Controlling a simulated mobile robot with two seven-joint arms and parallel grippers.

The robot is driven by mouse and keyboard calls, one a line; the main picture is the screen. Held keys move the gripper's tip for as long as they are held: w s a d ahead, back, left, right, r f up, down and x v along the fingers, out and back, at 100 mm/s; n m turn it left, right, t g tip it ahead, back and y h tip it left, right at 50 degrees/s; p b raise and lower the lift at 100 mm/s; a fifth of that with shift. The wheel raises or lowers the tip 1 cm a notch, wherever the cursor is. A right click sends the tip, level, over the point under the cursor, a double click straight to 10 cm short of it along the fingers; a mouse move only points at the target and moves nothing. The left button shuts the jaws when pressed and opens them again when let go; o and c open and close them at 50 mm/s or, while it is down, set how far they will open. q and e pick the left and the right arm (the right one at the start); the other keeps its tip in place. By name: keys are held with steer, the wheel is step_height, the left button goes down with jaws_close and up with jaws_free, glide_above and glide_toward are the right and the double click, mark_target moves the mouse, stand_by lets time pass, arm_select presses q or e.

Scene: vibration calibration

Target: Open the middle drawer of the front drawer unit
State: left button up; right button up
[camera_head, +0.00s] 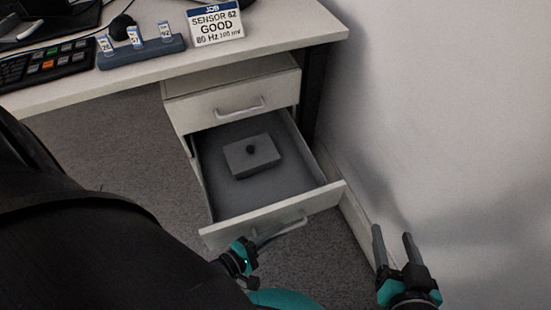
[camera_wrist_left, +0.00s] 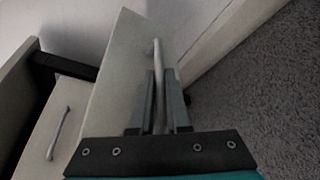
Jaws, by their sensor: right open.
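The front drawer unit (camera_head: 230,82) stands under the desk. Its top drawer (camera_head: 205,112) is closed. The drawer below it, the middle drawer (camera_head: 226,205), is pulled far out, and its inside shows. A grey block (camera_head: 252,156) with a dark knob lies in it. My left gripper (camera_head: 248,248) is at this drawer's front, at the handle (camera_head: 290,228). In the left wrist view the handle bar (camera_wrist_left: 157,58) runs between my left fingers (camera_wrist_left: 160,75), which look closed around it. My right gripper (camera_head: 394,232) is open and empty, right of the drawer. Anything lower on the unit is hidden.
The desk (camera_head: 270,30) holds a sensor sign (camera_head: 214,22), a rack (camera_head: 142,50) with small labelled items and a keyboard (camera_head: 45,65). A white wall (camera_head: 440,100) is close on the right. Carpeted floor (camera_head: 110,140) shows left of the unit.

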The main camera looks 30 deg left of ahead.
arm_select(q)
steer(key=o, duration=0.5)
steer(key=shift+c, duration=0.2)
steer(key=shift+s+a+r, duration=0.1)
steer(key=shift+s+a, duration=0.05)
steer(key=shift+s, duration=0.4)
steer(key=p+v, duration=0.2)
steer(key=v, duration=1.2)
steer(key=shift+p, duration=0.35)
arm_select(e)
steer(key=s+d+g+h, duration=0.2)
steer(key=s+d+g, duration=0.1)
steer(key=d+g, duration=0.1)
steer(key=shift+d+f+g+h, duration=0.3)
steer(key=shift+d+f+h, duration=0.1)
steer(key=shift+d, duration=0.3)
